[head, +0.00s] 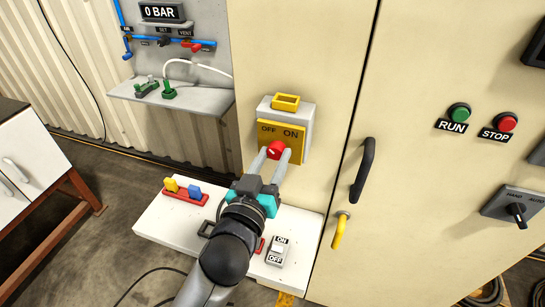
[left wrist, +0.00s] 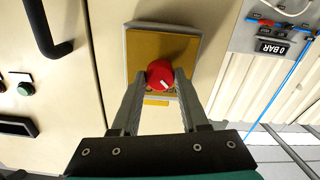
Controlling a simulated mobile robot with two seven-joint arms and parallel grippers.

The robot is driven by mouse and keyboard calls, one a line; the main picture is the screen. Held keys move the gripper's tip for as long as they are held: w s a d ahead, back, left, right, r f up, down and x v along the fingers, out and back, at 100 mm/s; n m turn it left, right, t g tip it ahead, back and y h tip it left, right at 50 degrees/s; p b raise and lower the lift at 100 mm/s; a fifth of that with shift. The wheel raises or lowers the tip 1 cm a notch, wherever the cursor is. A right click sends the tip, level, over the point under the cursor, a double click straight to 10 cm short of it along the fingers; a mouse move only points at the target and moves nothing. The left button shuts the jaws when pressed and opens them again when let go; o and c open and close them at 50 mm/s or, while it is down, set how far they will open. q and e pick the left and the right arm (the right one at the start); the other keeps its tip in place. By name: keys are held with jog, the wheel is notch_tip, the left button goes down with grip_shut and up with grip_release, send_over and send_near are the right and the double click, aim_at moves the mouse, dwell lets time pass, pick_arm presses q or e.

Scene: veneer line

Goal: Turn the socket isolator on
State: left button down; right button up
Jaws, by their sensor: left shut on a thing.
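The socket isolator (head: 284,133) is a grey box on the cream cabinet door, with a yellow plate marked OFF on the left and ON on the right. Its red knob (head: 274,150) sits low on the plate and also shows in the left wrist view (left wrist: 158,72). A white mark on the knob points to the lower right in the wrist view; the labels are not readable there. My left gripper (head: 273,158) has its two grey fingers shut on the knob, one on each side. My right gripper is not in view.
Below the isolator, a white shelf (head: 160,222) holds a red rack (head: 184,197) with yellow and blue pieces and an ON/OFF switch (head: 278,251). A black door handle (head: 362,170) and a yellow lever (head: 339,230) stand out to the right.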

pick_arm(q)
jog(key=shift+m, duration=0.3)
jog(key=m+p, duration=0.2)
jog(key=m, duration=0.1)
jog(key=shift+r+m, duration=0.1)
jog(key=shift+m, duration=0.3)
jog(key=m+p, duration=0.1)
jog(key=m, duration=0.3)
jog(key=shift+m+p, duration=0.3)
jog(key=shift+p, duration=0.05)
jog(key=m+p, duration=0.1)
jog(key=m, duration=0.3)
jog(key=shift+m+p, duration=0.3)
jog(key=shift+m, duration=2.1)
jog(key=shift+c, duration=2.1)
grip_release()
